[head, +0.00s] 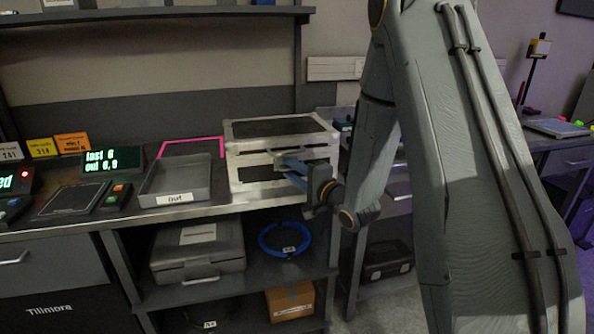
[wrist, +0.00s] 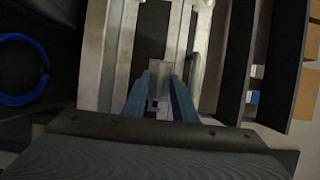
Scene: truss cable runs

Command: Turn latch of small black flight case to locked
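The small black flight case (head: 283,128) with silver metal edges stands on the counter. Its metal edging also fills the upper middle of the wrist view (wrist: 103,60). A small metal latch (wrist: 161,77) shows on its front between my fingertips. My gripper (head: 285,163) is at the front of the case, and its two blue-grey fingers (wrist: 160,88) are close on either side of the latch, appearing to touch it. In the head view the fingers hide the latch, so I cannot read its setting there.
A grey tray (head: 178,184) labelled "OUT" sits left of the case, with a pink outline behind it. My arm blocks much of the right side.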

